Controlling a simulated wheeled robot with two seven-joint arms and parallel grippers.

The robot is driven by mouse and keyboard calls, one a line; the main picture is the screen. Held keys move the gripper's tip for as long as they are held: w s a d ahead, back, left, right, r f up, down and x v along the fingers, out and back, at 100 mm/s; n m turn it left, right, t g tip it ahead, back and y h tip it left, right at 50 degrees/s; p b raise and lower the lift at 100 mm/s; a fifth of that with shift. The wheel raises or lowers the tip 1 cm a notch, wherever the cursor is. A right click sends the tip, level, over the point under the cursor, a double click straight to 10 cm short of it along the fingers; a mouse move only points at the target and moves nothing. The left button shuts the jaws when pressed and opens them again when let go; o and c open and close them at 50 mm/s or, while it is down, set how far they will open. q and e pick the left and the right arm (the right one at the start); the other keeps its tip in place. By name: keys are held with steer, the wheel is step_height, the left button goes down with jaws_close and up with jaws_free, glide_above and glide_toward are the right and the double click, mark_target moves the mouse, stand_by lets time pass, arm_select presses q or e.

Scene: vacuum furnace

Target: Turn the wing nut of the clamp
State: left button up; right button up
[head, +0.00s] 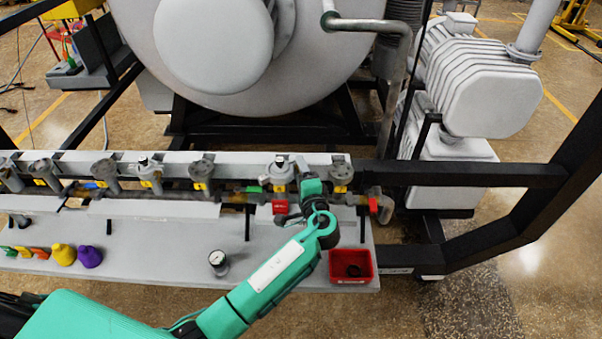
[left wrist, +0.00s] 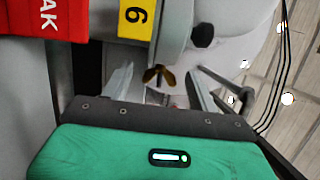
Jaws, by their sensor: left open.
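The wing nut (left wrist: 160,76) is small and brass-coloured in the left wrist view. It shows between the two grey fingers of my left gripper (left wrist: 165,82), which are spread apart with a gap on both sides of it. How deep the nut sits between the fingertips I cannot tell. Next to it are a grey round fitting and a yellow tag marked 6 (left wrist: 135,17). In the head view my left gripper (head: 298,168) is at the valve row, right beside a grey valve (head: 279,172); the wing nut is too small to make out there. My right gripper is not in view.
A red tag (left wrist: 55,18) hangs close by. A pipe with several tagged valves runs above a grey shelf (head: 180,255). On the shelf stand a gauge (head: 218,260), a red bin (head: 351,280) and yellow and purple items. A black frame (head: 470,174) stands at the right.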

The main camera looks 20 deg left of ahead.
arm_select(q)
steer(key=shift+s+d+f, duration=0.15)
steer(key=shift+s+d, duration=0.15)
steer(key=shift+s, duration=0.05)
steer(key=b+v, duration=0.3)
steer(key=v, duration=0.9)
steer(key=shift+s+d+b, duration=0.15)
steer(key=shift+s+b, duration=0.2)
steer(key=shift+b, duration=0.05)
